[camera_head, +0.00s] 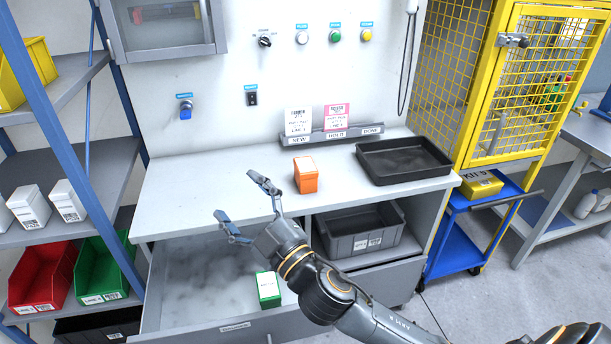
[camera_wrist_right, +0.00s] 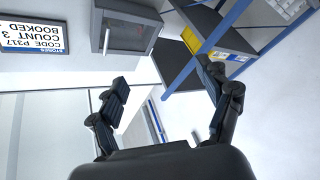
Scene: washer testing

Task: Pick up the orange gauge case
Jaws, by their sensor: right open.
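The orange gauge case (camera_head: 306,175) stands on the white worktop, left of the black tray, in the head view. My right gripper (camera_head: 240,207) is open and empty, over the front edge of the worktop, left of and nearer than the orange case. It does not touch the case. In the right wrist view its two fingers (camera_wrist_right: 165,105) are spread with nothing between them, and the orange case does not show there. My left gripper is in neither view.
A black tray (camera_head: 403,176) lies on the worktop (camera_head: 190,190). Below, an open drawer (camera_head: 190,290) holds a green box (camera_head: 268,290), and a grey bin (camera_head: 360,247) sits on a shelf. A label holder (camera_head: 330,137) stands behind the case. A shelf rack (camera_head: 88,165) is at left.

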